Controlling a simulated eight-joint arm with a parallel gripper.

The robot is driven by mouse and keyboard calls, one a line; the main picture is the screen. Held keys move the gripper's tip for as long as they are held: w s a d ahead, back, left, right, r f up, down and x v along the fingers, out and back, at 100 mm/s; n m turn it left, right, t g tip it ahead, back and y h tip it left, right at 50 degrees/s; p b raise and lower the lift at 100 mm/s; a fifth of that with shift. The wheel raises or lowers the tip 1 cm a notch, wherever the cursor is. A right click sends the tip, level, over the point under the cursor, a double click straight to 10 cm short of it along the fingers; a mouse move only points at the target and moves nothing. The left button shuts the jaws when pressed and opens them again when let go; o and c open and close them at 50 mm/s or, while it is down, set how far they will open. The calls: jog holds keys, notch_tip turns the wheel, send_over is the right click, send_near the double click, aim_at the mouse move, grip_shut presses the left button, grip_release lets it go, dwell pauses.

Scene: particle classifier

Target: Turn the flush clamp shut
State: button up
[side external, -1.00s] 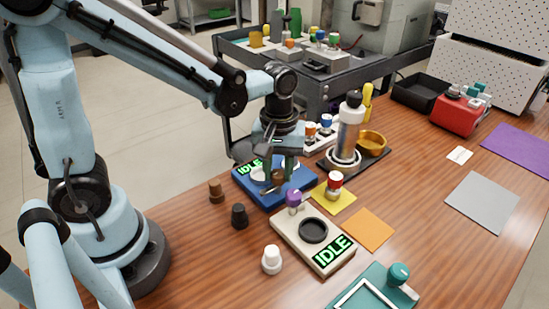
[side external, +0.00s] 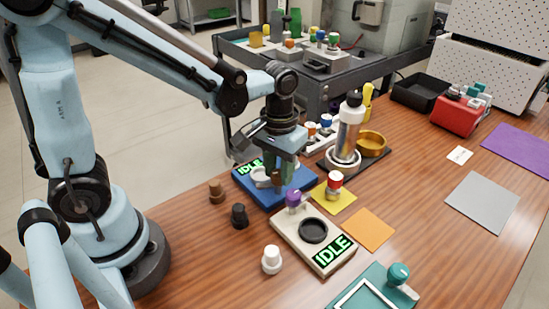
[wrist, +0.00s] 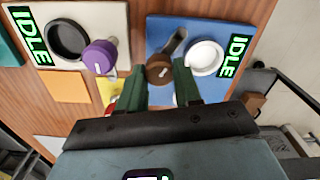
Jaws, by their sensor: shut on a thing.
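A blue unit (side external: 247,187) with a green "IDLE" display stands on the wooden table; the wrist view shows its blue top (wrist: 160,30) too. On it are a white round dish (wrist: 206,57) and a brown knob (wrist: 159,71) with a white mark and a grey lever arm (wrist: 176,41) beside it. I take this knob to be the flush clamp; no label shows. My gripper (side external: 279,172) points down over the blue unit, and its green fingers (wrist: 159,83) are shut on the brown knob. In the side view the fingers partly hide the knob and lever.
A cream unit (side external: 288,231) with a purple knob (side external: 293,198) and "IDLE" display stands close in front. A bottle (side external: 349,125) stands behind to the right.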

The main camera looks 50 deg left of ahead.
aim_at(279, 173)
jog(key=m, duration=1.1)
jog(key=shift+m, duration=0.3)
dwell(0.4)
jog(key=o, duration=1)
jog(key=shift+o, duration=0.2)
jog(key=shift+r, duration=0.1)
notch_tip(279, 173, up, 12)
jog(key=shift+s, duration=0.1)
